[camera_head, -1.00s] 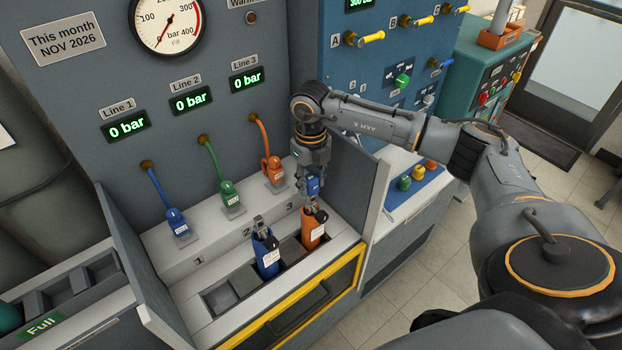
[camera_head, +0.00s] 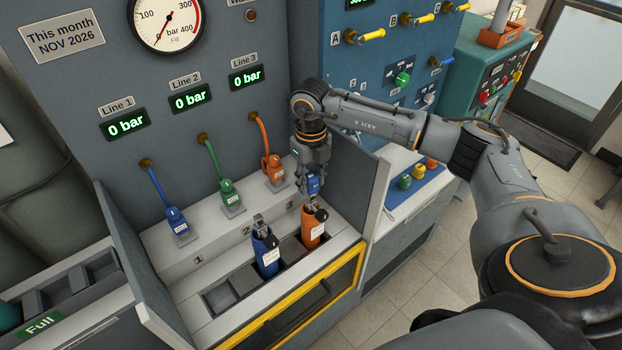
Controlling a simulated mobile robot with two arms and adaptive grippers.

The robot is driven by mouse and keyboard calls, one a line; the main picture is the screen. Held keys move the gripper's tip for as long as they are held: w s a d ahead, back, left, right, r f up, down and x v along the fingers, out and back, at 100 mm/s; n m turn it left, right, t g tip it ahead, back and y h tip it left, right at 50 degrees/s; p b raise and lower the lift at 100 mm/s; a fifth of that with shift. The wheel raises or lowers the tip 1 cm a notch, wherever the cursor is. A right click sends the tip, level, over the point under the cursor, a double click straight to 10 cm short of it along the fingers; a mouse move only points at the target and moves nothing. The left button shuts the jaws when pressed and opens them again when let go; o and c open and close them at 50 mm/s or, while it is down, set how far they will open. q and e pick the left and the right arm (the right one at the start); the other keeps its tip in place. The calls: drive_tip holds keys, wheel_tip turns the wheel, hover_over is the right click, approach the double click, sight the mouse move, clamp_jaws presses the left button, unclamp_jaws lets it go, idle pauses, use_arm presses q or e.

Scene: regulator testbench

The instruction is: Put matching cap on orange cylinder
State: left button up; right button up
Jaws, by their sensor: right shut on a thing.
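The orange cylinder (camera_head: 312,232), with a white label and a dark side knob, stands in the right slot of the rack in front of Line 3. My right gripper (camera_head: 312,198) points down over it and is shut at its top. The fingertips hide the neck, so I cannot tell whether a cap is there. Green (camera_head: 404,182), yellow (camera_head: 418,171) and orange (camera_head: 431,163) caps rest on a blue mat (camera_head: 403,201) on the bench to the right. My left gripper is not in view.
A blue cylinder (camera_head: 265,255) stands close by on the left. A grey side panel (camera_head: 373,205) stands between the rack and the caps. Blue (camera_head: 177,224), green (camera_head: 231,198) and orange (camera_head: 273,172) hose connectors sit behind. A yellow-edged front (camera_head: 300,306) borders the rack.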

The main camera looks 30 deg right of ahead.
drive_tip(key=shift+f+b, duration=1.65)
drive_tip(key=shift+f, duration=0.35)
idle(0.6)
drive_tip(key=o, duration=1.2)
drive_tip(key=shift+r, duration=0.1)
drive_tip(key=shift+r, duration=0.15)
wheel_tip(320, 180, up, 12)
drive_tip(key=shift+f, duration=0.15)
drive_tip(key=shift+f, duration=0.1)
